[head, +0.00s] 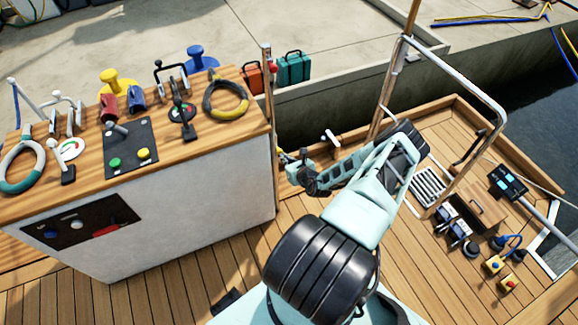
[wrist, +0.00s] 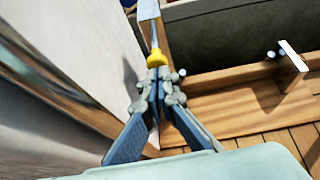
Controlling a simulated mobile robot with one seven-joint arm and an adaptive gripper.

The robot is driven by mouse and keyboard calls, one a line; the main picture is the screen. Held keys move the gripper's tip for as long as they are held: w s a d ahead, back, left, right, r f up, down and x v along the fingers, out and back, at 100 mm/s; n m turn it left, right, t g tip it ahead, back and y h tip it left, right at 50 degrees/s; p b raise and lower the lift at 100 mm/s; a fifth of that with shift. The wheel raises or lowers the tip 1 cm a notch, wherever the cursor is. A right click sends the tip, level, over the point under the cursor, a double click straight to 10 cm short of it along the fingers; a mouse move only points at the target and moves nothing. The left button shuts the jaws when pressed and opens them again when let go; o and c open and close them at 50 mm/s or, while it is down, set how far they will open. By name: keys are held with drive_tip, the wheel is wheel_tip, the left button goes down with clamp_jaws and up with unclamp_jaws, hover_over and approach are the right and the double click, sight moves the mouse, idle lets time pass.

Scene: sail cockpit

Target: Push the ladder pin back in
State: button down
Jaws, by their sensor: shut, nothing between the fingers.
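My gripper (wrist: 158,73) is shut and empty in the wrist view. Its fingertips are right at a yellow knob (wrist: 156,58) with a thin grey shaft (wrist: 154,34) beyond it. This looks like the ladder pin, but I cannot be sure. Whether the tips touch the knob is unclear, and how far the pin sits in is not visible. In the head view my gripper (head: 289,158) is small and partly hidden by my arm, beside the right end of the white console (head: 190,225).
The console wall is close on the gripper's left. A white fitting (wrist: 291,55) stands on the wooden ledge (wrist: 240,98) to the right. A metal rail frame (head: 455,75) rises right of my arm. Several small items lie on the right deck. The front deck (head: 170,292) is mostly clear.

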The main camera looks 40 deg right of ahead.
sight(281, 151)
drive_tip(key=shift+w, duration=0.2)
drive_tip(key=w, duration=0.1)
drive_tip(key=w+d, duration=0.1)
drive_tip(key=w, duration=0.1)
drive_tip(key=shift+w, duration=0.3)
drive_tip(key=shift+w+r, duration=0.1)
drive_tip(key=shift+w, duration=0.1)
